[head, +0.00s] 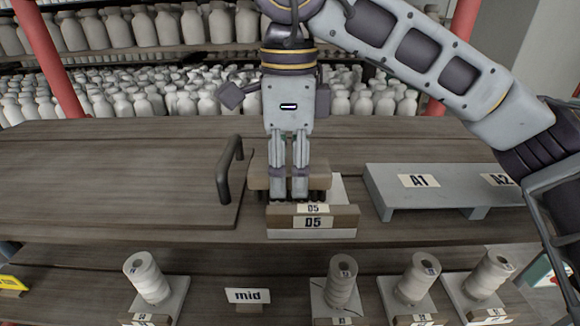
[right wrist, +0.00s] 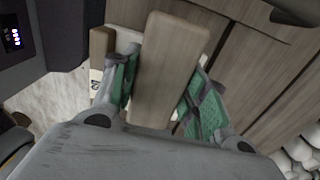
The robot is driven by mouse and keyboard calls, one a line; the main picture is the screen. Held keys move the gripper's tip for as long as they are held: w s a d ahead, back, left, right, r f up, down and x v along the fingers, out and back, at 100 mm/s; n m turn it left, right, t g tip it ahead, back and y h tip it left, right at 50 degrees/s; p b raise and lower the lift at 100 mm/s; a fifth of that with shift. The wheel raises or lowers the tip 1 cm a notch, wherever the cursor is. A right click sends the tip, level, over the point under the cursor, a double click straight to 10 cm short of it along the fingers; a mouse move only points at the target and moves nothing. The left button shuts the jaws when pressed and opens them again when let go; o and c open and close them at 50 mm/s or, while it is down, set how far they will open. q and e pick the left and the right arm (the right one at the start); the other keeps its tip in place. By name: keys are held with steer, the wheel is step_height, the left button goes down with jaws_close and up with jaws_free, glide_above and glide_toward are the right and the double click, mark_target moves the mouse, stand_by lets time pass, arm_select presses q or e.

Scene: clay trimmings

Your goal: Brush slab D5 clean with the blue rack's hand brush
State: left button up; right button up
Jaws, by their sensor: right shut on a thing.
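My right gripper (head: 300,198) points down and is shut on a brown wooden block, which looks like the hand brush (head: 262,176). In the right wrist view the brush (right wrist: 168,70) lies between the green finger pads of the gripper (right wrist: 155,100). The brush is low over the slab labelled D5 (head: 337,188), a pale slab partly hidden by brush and fingers. Its D5 label holder (head: 270,219) stands in front. I cannot tell whether bristles touch the slab, or see crumbs on it. The blue rack and my left gripper are not in view.
A wooden panel with a dark handle (head: 230,170) lies close left of the slab. A grey raised stand labelled A1 and A2 (head: 450,184) is at the right. Spools (head: 343,283) and a "mid" sign (head: 247,296) occupy the lower shelf. Bottles (head: 140,30) fill the back shelves.

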mark_target(312, 180)
steer(key=shift+s+f, duration=0.1)
steer(key=shift+s, duration=0.45)
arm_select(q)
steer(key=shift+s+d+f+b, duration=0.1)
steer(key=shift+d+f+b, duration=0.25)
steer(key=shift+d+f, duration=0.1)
arm_select(e)
steer(key=shift+s, duration=0.8)
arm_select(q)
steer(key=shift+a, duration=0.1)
arm_select(e)
steer(key=shift+d, duration=0.2)
steer(key=shift+d+b, duration=0.4)
steer(key=shift+d, duration=0.3)
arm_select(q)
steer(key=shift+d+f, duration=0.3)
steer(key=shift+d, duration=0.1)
arm_select(e)
steer(key=shift+d, duration=0.65)
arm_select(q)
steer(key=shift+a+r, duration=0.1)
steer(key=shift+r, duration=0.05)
arm_select(e)
steer(key=shift+d, duration=1.5)
